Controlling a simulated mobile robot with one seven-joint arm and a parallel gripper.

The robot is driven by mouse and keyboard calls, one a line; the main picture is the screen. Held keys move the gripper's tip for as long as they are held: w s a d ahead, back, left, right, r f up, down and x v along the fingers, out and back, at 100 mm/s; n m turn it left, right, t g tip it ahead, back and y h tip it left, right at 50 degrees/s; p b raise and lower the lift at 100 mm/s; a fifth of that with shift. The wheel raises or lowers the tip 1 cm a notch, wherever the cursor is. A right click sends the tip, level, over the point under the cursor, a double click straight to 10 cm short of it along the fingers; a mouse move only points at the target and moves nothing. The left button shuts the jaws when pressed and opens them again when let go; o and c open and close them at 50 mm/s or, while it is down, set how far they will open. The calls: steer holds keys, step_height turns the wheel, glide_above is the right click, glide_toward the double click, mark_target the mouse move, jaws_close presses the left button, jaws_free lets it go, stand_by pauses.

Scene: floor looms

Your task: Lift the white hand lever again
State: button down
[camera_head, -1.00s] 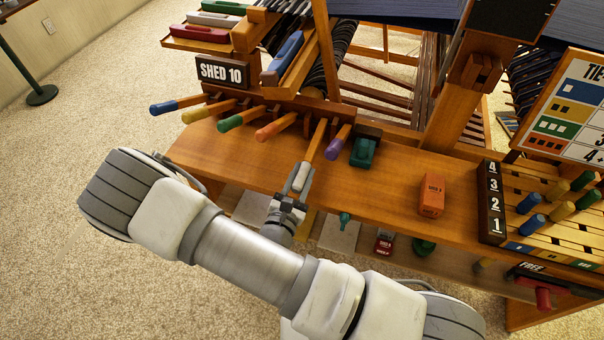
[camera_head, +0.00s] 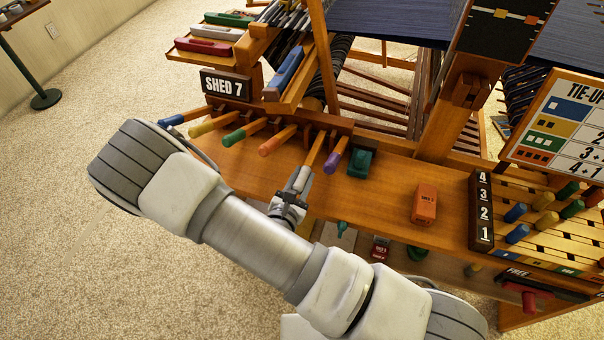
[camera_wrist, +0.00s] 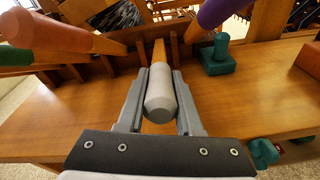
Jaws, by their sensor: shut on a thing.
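The white hand lever (camera_wrist: 160,92) stands between the orange and purple levers, and its pale grip shows in the wrist view with a finger on each side. My gripper (camera_head: 298,182) is shut on this grip at the front of the loom; it also shows in the wrist view (camera_wrist: 158,108). In the head view the fingers mostly hide the grip, and the wooden shaft runs back into the slotted rail. The sign (camera_head: 224,87) above the levers reads SHED 7.
Beside the white lever are an orange lever (camera_head: 278,140) and a purple lever (camera_head: 336,160), with green, yellow and blue levers farther left. A green block (camera_head: 359,163) and an orange block (camera_head: 424,203) sit on the bench.

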steer(key=r+p, duration=0.1)
steer(key=p, duration=0.1)
steer(key=r+g+p, duration=0.1)
steer(key=r, duration=0.1)
steer(key=w+r+g+p, duration=0.1)
steer(key=p, duration=0.1)
steer(key=shift+d+r+y+p, duration=0.2)
steer(key=shift+r+y+p, duration=0.15)
steer(key=shift+r+y, duration=0.05)
steer(key=shift+w+d+r+g+y+p, duration=0.15)
steer(key=shift+w+r+g+p, duration=0.15)
steer(key=shift+r+g+p, duration=0.3)
steer(key=shift+w+r+g+y+p, duration=0.15)
steer(key=shift+w+r+g+p, duration=0.2)
steer(key=shift+p, duration=0.4)
steer(key=c, duration=0.6)
jaws_free()
steer(key=p+v, duration=0.1)
steer(key=v, duration=1.6)
steer(key=shift+s, duration=0.2)
